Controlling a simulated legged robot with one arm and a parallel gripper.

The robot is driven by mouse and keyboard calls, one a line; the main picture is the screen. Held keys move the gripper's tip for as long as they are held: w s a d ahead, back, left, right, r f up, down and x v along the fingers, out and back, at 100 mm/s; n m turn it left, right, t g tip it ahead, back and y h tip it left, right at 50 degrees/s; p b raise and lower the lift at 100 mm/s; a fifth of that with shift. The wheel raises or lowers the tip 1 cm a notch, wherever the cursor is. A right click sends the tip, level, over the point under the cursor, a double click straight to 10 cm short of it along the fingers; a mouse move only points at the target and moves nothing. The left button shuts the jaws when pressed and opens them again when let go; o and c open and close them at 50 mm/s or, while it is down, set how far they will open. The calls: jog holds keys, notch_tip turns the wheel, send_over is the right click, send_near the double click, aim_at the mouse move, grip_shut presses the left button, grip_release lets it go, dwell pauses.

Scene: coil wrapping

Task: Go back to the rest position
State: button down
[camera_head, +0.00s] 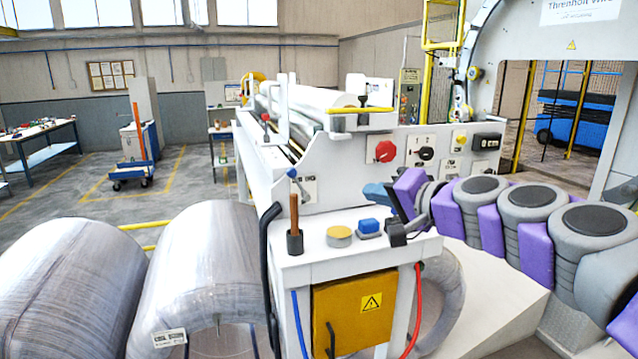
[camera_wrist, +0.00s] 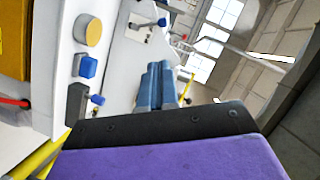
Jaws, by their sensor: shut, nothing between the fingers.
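My gripper (camera_head: 376,194) has blue fingers on a purple and black wrist, reaching left over the right part of the machine's small white table (camera_head: 317,257). In the wrist view the two blue fingers (camera_wrist: 157,80) lie side by side, shut, with nothing seen between them. In the head view the gripper is above the blue block (camera_head: 369,226) and in front of the white control panel. It appears apart from the table items. In the wrist view the blue block (camera_wrist: 87,66) and yellow round piece (camera_wrist: 93,31) lie left of the fingers.
A red knob (camera_head: 385,151) and black switch (camera_head: 426,153) sit on the panel behind. A brown-handled tool (camera_head: 294,212) stands in a black holder. Wrapped coils (camera_head: 195,270) stand at left. A yellow cabinet door (camera_head: 357,312) is below.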

jog(key=s+a+f+n+g+h+b, duration=0.1)
jog(key=s+a+f+n+g+h, duration=0.2)
jog(key=s+f, duration=0.75)
jog(key=s+a+f+n+g+b, duration=0.1)
jog(key=s+a+f+n+g, duration=0.1)
jog(key=s+a+f+g, duration=0.6)
jog(key=s+d+f+g+h+b, duration=0.1)
jog(key=s+d+f+h, duration=0.2)
jog(key=s+d+f, duration=0.4)
jog(key=s+d+f+g+h, duration=0.2)
jog(key=s+d+f+h, duration=0.1)
jog(key=s+d+f, duration=0.4)
jog(key=shift+s+f+g+b, duration=0.35)
jog(key=shift+s+f, duration=1.1)
jog(key=shift+s, duration=1.95)
jog(key=shift+d, duration=0.25)
jog(key=c, duration=1.9)
grip_release()
jog(key=shift+a, duration=0.15)
